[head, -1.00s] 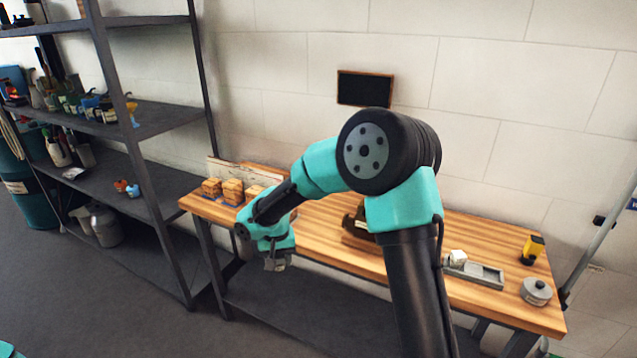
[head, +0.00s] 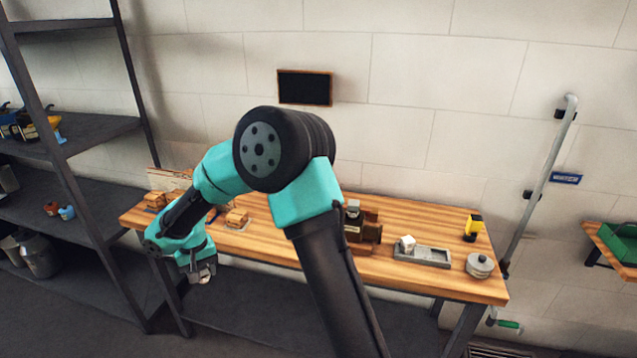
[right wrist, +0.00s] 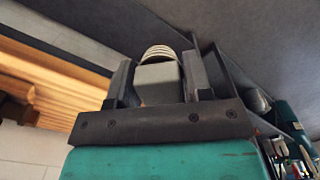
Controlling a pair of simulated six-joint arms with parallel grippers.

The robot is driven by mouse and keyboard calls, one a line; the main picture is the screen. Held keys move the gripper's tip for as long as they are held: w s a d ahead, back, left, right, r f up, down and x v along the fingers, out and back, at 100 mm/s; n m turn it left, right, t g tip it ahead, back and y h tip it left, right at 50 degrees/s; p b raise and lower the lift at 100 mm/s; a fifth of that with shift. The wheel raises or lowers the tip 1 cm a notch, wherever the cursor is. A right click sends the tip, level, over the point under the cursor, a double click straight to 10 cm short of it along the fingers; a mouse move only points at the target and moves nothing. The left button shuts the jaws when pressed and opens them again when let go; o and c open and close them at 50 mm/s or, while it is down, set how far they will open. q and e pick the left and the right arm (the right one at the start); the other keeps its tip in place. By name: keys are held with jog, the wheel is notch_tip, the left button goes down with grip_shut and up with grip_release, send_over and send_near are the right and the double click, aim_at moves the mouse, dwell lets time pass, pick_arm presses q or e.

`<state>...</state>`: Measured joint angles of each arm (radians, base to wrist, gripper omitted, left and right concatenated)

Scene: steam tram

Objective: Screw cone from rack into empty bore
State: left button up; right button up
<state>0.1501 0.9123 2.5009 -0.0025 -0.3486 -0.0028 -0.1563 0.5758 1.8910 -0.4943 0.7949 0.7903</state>
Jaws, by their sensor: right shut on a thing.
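My right gripper (head: 203,273) hangs beside the front edge of the wooden bench, at its left end. In the right wrist view the gripper (right wrist: 158,88) is shut on a pale piece with a ribbed, rounded end (right wrist: 158,52), which I take to be the cone. Its full shape is hidden by the jaws and a grey block between them. A dark and brown model (head: 362,226), perhaps the tram, stands mid-bench, partly behind my right arm. I cannot make out the empty bore or the rack for certain. My left gripper is out of view.
A dark metal shelf (head: 100,198) stands left.

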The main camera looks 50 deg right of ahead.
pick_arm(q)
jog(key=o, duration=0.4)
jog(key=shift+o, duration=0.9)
pick_arm(e)
jog(key=w+d+r+n, duration=0.1)
jog(key=d+r+n, duration=0.15)
jog(key=d, duration=0.75)
jog(key=w+d+r+n, duration=0.1)
jog(key=d+r+n, duration=0.15)
jog(key=d, duration=0.65)
jog(key=s+d+r+n, duration=0.1)
jog(key=s+d+r, duration=0.1)
jog(key=d, duration=0.5)
jog(key=s+d+r+n, duration=0.1)
jog(key=s+d+r, duration=0.2)
jog(key=d, duration=0.3)
jog(key=s+d+r+n, duration=0.2)
jog(key=d, duration=0.5)
jog(key=shift+s+d+r, duration=0.25)
jog(key=shift+d, duration=0.1)
